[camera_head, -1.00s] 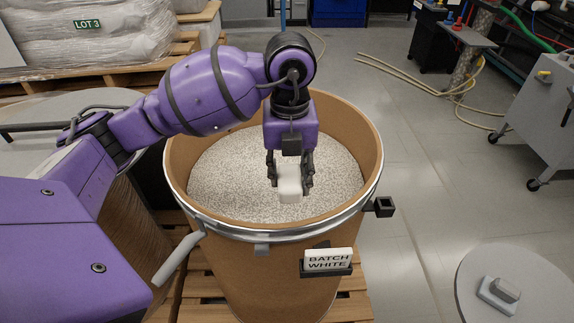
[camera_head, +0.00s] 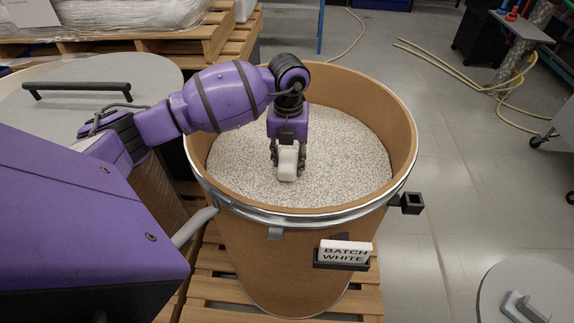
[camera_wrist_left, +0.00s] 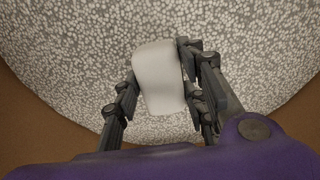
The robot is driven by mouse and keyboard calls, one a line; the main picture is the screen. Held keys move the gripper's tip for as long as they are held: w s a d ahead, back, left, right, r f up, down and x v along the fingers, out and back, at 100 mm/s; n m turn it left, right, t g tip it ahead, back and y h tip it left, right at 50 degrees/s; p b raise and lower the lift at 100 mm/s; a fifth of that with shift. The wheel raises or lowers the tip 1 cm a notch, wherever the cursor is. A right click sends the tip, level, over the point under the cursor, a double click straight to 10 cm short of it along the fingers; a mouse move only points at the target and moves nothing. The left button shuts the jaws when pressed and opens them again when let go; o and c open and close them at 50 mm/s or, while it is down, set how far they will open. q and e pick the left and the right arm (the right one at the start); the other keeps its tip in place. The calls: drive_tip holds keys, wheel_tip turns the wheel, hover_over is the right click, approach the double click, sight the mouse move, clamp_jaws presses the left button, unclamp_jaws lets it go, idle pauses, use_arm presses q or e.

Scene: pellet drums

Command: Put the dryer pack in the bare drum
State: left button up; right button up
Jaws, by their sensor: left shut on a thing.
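The dryer pack (camera_head: 288,163) is a small white block with rounded edges. My left gripper (camera_head: 288,158) is shut on it, with one finger on each side, and holds it inside the rim of the open brown drum (camera_head: 265,265). The pack also shows between the fingers in the left wrist view (camera_wrist_left: 158,78). Speckled white pellets (camera_head: 345,160) fill the drum below the pack. I cannot tell whether the pack touches them. The drum's front plate (camera_head: 345,252) reads BATCH WHITE. No other pack shows on the visible pellets. My right gripper is not in view.
A drum with a grey lid (camera_head: 60,105) and black handle stands at the left, partly behind my arm. Another round grey lid (camera_head: 500,285) lies at the lower right. A black square bracket (camera_head: 411,203) juts from the drum's right side. Hoses (camera_head: 450,65) cross the floor behind.

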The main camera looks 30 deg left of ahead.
sight(287, 166)
use_arm(q)
drive_tip(key=shift+w+a+f, duration=0.3)
drive_tip(key=shift+f, duration=0.15)
drive_tip(key=shift+a+f, duration=0.1)
drive_tip(key=shift+f, duration=1.55)
drive_tip(key=shift+f, duration=0.15)
drive_tip(key=o, duration=1.2)
wheel_tip(287, 166, up, 12)
drive_tip(key=shift+r, duration=0.15)
